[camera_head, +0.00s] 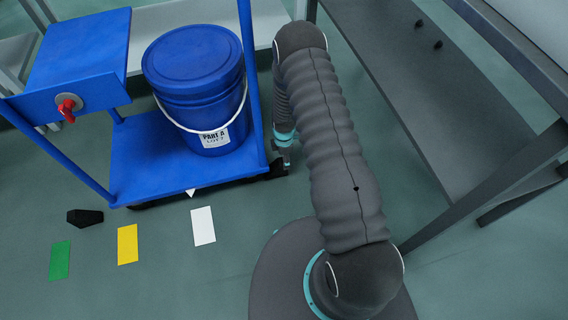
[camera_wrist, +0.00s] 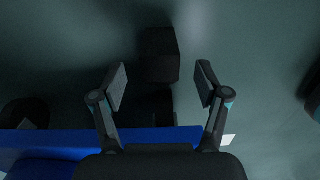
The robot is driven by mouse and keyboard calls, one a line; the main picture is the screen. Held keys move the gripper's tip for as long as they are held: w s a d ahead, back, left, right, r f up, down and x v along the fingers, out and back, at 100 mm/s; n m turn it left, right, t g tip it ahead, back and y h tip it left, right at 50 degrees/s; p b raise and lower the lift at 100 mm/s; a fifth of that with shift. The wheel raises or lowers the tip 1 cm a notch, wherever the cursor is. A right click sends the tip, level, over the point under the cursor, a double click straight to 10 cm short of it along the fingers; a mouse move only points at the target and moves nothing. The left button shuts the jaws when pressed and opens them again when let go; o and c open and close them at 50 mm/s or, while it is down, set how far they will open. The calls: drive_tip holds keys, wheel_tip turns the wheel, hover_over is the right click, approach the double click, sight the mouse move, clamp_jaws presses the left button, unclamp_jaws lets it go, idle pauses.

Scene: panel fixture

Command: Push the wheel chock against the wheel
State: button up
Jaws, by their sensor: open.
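A dark, angular block (camera_head: 85,217) that looks like the wheel chock lies on the floor off the cart's front left corner. The blue cart (camera_head: 222,179) stands on small dark wheels, and one (camera_head: 277,168) shows at its right corner. My gripper (camera_head: 284,158) is close beside that corner, pointing down and partly hidden by my arm. In the wrist view my gripper (camera_wrist: 162,85) is open and empty. A black block (camera_wrist: 160,55) lies beyond its fingertips; I cannot tell whether it is the same block. The cart's blue edge (camera_wrist: 60,142) crosses below.
A lidded blue bucket (camera_head: 195,75) stands on the cart, and a red knob (camera_head: 67,105) is on its upper panel. Green (camera_head: 60,260), yellow (camera_head: 127,244) and white (camera_head: 203,226) cards lie on the floor. A grey bench (camera_head: 440,110) stands right.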

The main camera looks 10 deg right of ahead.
drive_tip(key=shift+r, duration=2)
drive_tip(key=shift+s+m, duration=0.3)
drive_tip(key=shift+m, duration=0.4)
drive_tip(key=s+r+m+g, duration=0.3)
drive_tip(key=s+m, duration=0.3)
drive_tip(key=s, duration=0.1)
drive_tip(key=s+r+m+t, duration=0.3)
drive_tip(key=s+r, duration=0.4)
drive_tip(key=r, duration=0.9)
drive_tip(key=s+d+r+m+t, duration=0.1)
drive_tip(key=s+r+m, duration=0.3)
drive_tip(key=r, duration=1.3)
drive_tip(key=s+d+r+m+t, duration=0.1)
drive_tip(key=s+r+m+t, duration=0.3)
drive_tip(key=s+r, duration=0.6)
wheel_tip(320, 180, up, 7)
drive_tip(key=shift+d+f+t, duration=0.15)
drive_tip(key=shift+d+t, duration=0.1)
drive_tip(key=shift+t, duration=0.05)
